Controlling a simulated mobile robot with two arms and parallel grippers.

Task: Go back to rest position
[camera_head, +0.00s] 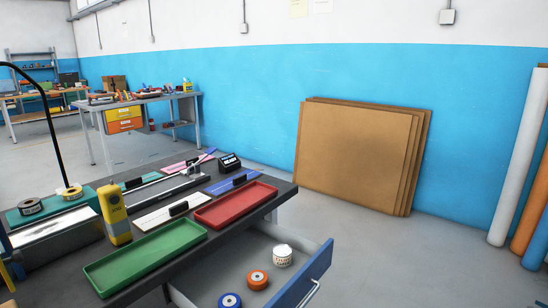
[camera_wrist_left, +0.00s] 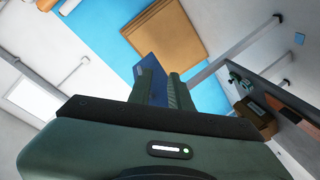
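My left gripper (camera_wrist_left: 165,88) shows only in the left wrist view, tilted, with the cardboard sheets and blue wall beyond it. A dark ribbed finger stands on the right, and a dark blue surface shows beside it. I cannot tell whether that blue is part of the gripper or something behind or between the fingers. Neither gripper shows in the head view, and my right gripper is in no view.
A dark workbench (camera_head: 161,223) carries a green tray (camera_head: 147,255), a red tray (camera_head: 236,205) and a yellow device (camera_head: 115,215). A blue-fronted drawer (camera_head: 318,275) stands open with tape rolls inside. Brown sheets (camera_head: 354,155) lean on the wall. Floor (camera_head: 400,260) is clear at right.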

